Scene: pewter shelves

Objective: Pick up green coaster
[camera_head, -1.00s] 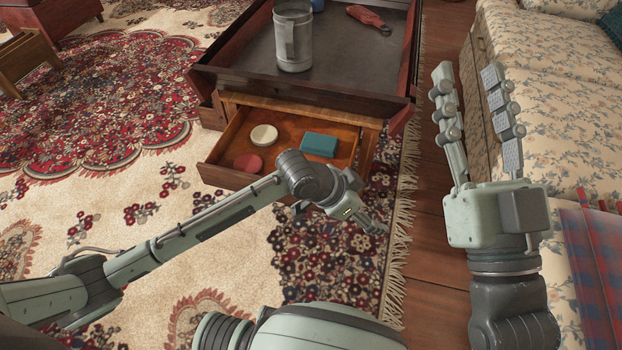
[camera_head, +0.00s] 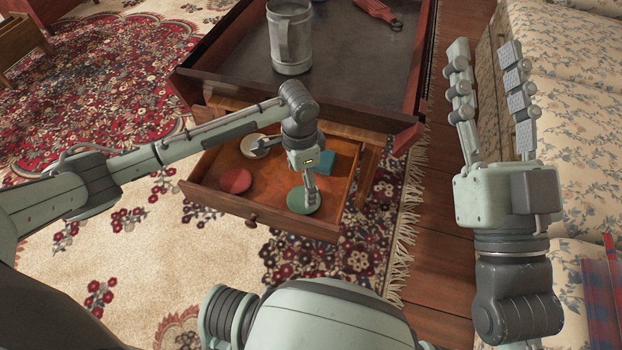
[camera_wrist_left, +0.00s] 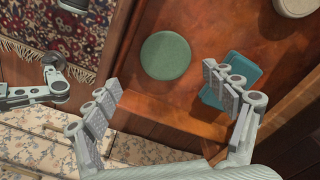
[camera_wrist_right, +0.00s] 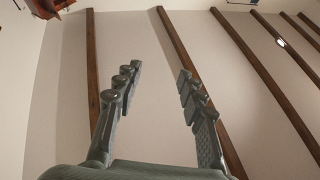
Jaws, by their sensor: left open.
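The green coaster (camera_head: 297,203) is a round flat disc lying in the open wooden drawer (camera_head: 222,205), near its front right. In the left wrist view the whole coaster (camera_wrist_left: 166,55) shows, ahead of and apart from the fingers. My left gripper (camera_head: 309,196) points down over the drawer and partly covers the coaster in the head view. In the left wrist view my left gripper (camera_wrist_left: 168,98) is open with nothing between its fingers. My right gripper (camera_head: 491,105) is open and empty, raised at the right; it also shows open in its wrist view (camera_wrist_right: 158,85).
The drawer also holds a red disc (camera_head: 235,181), a cream disc (camera_head: 252,146) and a teal block (camera_head: 326,162). Above it, the table's tray top (camera_head: 340,60) carries a metal mug (camera_head: 290,40) and a red-handled tool (camera_head: 376,10). A floral sofa (camera_head: 575,110) stands at the right.

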